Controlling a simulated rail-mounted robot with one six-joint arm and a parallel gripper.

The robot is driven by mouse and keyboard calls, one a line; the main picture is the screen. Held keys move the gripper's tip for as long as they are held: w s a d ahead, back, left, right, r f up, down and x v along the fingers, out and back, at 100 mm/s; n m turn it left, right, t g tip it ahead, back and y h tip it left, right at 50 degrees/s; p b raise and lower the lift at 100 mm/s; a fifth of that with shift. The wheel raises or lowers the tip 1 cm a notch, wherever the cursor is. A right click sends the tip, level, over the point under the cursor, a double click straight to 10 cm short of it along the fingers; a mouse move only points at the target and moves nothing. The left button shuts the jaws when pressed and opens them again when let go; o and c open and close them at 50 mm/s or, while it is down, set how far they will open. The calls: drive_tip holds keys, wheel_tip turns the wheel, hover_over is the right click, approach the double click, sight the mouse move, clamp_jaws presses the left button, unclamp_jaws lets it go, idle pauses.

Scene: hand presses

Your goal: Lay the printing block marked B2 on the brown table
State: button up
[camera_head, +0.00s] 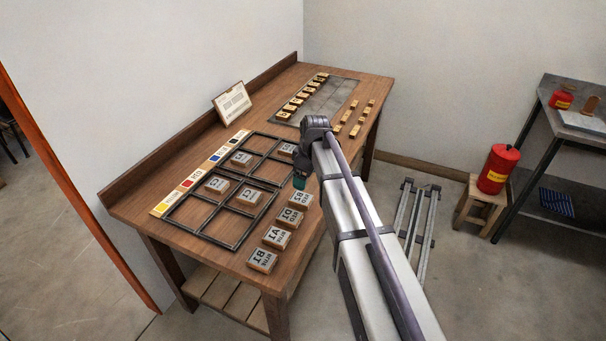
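A small wooden printing block (303,199) with a pale top stands at the far end of a row on the brown table (190,238); its upside-down mark looks like B2, but is too small to be sure. My gripper (300,182) is near that block, just above it in the picture, mostly hidden by my arm. Only a teal part of it shows. I cannot see its fingers clearly, nor whether it touches or holds anything.
The row continues with blocks (290,218), (277,238) and B1 (262,261) along the table's front edge. A dark frame of square compartments (232,247) holds several blocks. Colour cards (189,182) line its back. A metal tray (325,100) with type pieces lies at the far end.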

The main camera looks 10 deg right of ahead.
drive_tip(key=s+a+r+m+g+h, duration=0.1)
drive_tip(key=s+m, duration=0.9)
drive_tip(key=s, duration=1.4)
drive_tip(key=shift+s+r+p, duration=0.3)
drive_tip(key=shift+r+p, duration=0.05)
drive_tip(key=shift+r, duration=0.2)
